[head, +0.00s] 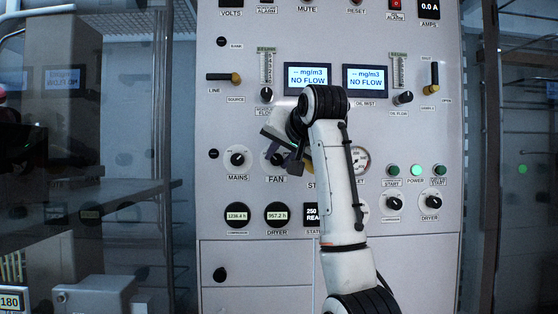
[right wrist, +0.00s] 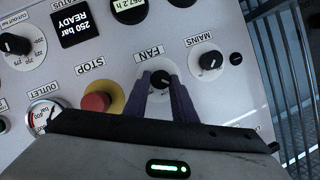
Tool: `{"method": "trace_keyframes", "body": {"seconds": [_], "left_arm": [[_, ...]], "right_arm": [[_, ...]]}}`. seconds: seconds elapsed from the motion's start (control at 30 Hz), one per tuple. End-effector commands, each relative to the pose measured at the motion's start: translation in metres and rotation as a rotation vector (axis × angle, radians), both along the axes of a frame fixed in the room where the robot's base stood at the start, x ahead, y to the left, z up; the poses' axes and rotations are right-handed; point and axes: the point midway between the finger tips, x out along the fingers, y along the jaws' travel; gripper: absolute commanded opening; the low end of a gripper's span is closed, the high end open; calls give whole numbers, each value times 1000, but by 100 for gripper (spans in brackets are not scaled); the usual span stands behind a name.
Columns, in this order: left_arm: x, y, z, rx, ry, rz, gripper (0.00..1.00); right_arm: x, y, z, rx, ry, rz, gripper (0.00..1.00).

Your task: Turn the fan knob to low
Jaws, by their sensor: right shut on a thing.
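The FAN knob (head: 269,158) is a dark round knob on a white dial, above the FAN label, on the grey panel (head: 225,120). My right gripper (head: 285,158) is at it and hides much of it in the head view. In the right wrist view, which shows the panel upside down, the two purple fingers of my right gripper (right wrist: 161,84) reach either side of the FAN knob (right wrist: 163,79) and are shut on it. The exact pointer setting is hard to read. My left gripper is out of view.
The MAINS knob (head: 237,159) is just left of the FAN knob. A red STOP button (right wrist: 96,102) on a yellow ring is close on the other side, near my right gripper. Two NO FLOW displays and several other knobs are on the panel.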

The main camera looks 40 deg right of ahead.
Motion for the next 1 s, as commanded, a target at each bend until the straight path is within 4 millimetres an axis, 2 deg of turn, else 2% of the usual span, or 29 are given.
{"method": "trace_keyframes", "body": {"seconds": [0.6,1.0], "left_arm": [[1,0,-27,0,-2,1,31],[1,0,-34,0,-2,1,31]], "right_arm": [[-2,-3,-6,479,-298,1,2],[-3,-4,-7,656,-405,-2,2]]}}
